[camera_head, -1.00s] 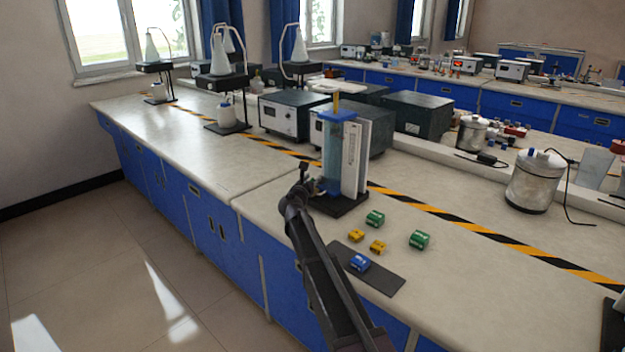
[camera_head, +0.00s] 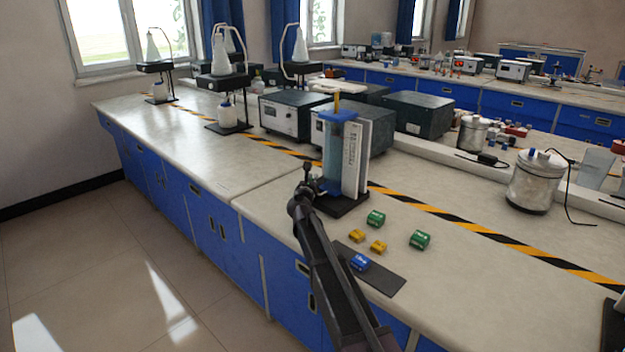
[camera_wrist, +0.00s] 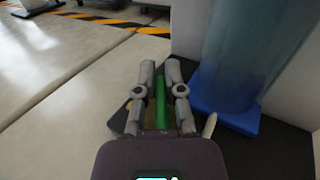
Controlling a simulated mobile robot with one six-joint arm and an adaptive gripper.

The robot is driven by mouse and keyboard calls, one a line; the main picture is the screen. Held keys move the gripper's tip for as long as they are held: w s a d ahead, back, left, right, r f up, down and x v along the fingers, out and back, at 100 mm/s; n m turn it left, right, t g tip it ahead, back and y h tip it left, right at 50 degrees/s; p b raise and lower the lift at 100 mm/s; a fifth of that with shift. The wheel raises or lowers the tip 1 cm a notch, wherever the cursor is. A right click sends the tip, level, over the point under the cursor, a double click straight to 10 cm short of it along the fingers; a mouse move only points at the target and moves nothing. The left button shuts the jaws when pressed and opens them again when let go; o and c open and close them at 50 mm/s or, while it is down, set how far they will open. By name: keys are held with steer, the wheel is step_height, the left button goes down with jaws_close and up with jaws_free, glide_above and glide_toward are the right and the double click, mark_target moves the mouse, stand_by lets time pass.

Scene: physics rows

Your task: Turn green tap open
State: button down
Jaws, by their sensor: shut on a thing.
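The green tap (camera_wrist: 160,100) shows in the wrist view as an upright green bar between the two fingers of my gripper (camera_wrist: 160,80). The fingers are shut on it from both sides. The tap sits low beside the blue base (camera_wrist: 226,104) of a clear column. In the head view the column (camera_head: 333,158) stands upright on a black plate (camera_head: 345,204) with a white scale panel (camera_head: 355,158) beside it. There my gripper (camera_head: 311,182) is at the column's lower left, and the tap itself is hidden or too small to make out.
Green blocks (camera_head: 419,239), yellow blocks (camera_head: 377,247) and a blue block (camera_head: 360,262) lie at the front, the blue one on a dark mat (camera_head: 384,279). Box-shaped instruments (camera_head: 292,114) stand behind the column.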

steer(key=n+y, duration=0.2)
steer(key=y, duration=0.1)
steer(key=n+g+y, duration=0.1)
steer(key=n+y, duration=0.1)
steer(key=y, duration=0.1)
steer(key=a+n+y, duration=0.1)
steer(key=n+y, duration=0.1)
steer(key=y, duration=0.1)
steer(key=shift+g+y, duration=0.3)
steer(key=shift+g, duration=0.1)
steer(key=n+g+y, duration=0.1)
steer(key=n+y, duration=0.1)
steer(key=n+g+y, duration=0.2)
steer(key=y, duration=0.1)
steer(key=shift+s+a+g, duration=0.15)
steer(key=shift+a+g, duration=0.05)
steer(key=shift+g, duration=0.1)
steer(key=shift+s+a+n+g+y, duration=0.1)
steer(key=shift+n+g+y, duration=0.5)
steer(key=shift+n, duration=0.1)
steer(key=shift+s+a+g, duration=0.1)
steer(key=shift+g, duration=0.2)
steer(key=c, duration=0.8)
jaws_free()
steer(key=shift+o, duration=0.3)
steer(key=v, duration=1.1)
steer(key=shift+f, duration=0.15)
steer(key=shift+s+d, duration=0.25)
steer(key=shift+d, duration=0.25)
